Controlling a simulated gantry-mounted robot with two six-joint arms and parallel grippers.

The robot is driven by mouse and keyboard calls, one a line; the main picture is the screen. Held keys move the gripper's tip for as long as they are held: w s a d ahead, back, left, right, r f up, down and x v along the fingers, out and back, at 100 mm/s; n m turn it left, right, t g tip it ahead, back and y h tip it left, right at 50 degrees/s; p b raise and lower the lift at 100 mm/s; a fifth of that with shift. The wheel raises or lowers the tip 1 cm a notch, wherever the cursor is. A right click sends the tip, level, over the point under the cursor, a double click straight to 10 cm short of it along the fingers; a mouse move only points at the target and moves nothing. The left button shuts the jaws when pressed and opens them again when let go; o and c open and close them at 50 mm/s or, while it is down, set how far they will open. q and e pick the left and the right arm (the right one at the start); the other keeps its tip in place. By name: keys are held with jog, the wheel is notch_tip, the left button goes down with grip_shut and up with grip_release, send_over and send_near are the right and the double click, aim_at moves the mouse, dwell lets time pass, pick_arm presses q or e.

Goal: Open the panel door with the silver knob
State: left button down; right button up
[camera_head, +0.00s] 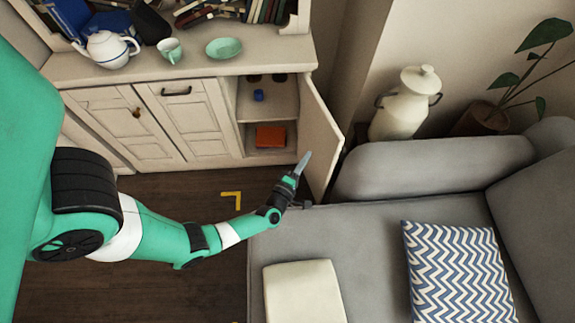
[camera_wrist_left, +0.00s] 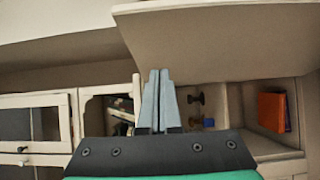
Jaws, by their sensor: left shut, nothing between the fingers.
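The cream panel door (camera_head: 320,138) at the right end of the cabinet stands swung open in the head view, baring a compartment with shelves. The door also spans the top of the left wrist view (camera_wrist_left: 220,42). I cannot make out a silver knob on it. My left gripper (camera_head: 304,160) is shut and empty, its fingertips at the lower front part of the open door; contact cannot be told. The closed fingers show in the left wrist view (camera_wrist_left: 158,76). My right gripper is not in view.
Inside the compartment are an orange box (camera_head: 270,137) and a small blue item (camera_head: 258,95). Two closed cabinet doors stand to the left. A grey sofa (camera_head: 365,225) lies close to the right and front. Dark floor (camera_head: 180,188) is free before the cabinet. A cream jug (camera_head: 400,115) stands behind.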

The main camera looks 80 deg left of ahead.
pick_arm(q)
jog(key=s+d+p, duration=0.2)
jog(key=s+d, duration=0.2)
jog(key=d, duration=0.6)
jog(key=shift+s+p, duration=0.25)
jog(key=shift+p, duration=0.1)
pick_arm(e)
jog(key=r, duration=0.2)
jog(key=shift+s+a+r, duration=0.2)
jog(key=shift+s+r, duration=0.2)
